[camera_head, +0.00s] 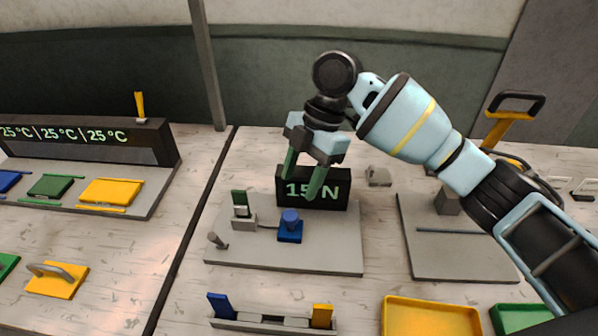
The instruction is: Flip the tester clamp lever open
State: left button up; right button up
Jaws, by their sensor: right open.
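The tester is a grey plate (285,260) with a black display (335,202) reading "15 N" at its back. A short grey lever-like piece with a round end (217,240) is at the plate's left front. Behind it a green upright piece (240,200) stands on a light grey block (244,221). I cannot tell for sure which is the clamp lever. A blue block with a round top (290,225) is in the middle of the plate. My right gripper (301,186) is open and empty, its green fingers pointing down in front of the display, apart from these pieces. My left gripper is out of view.
A holder with blue and yellow pieces (272,322) lies in front of the tester. A yellow tray (430,318) is at front right. A second grey plate (465,262) is right, under my arm. A station with temperature readouts (90,140) is left.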

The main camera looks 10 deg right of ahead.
aim_at(212, 237)
jog(key=k+j, duration=0.2)
jog(key=k, duration=0.3)
jog(key=k+j, duration=0.2)
jog(key=k, duration=0.25)
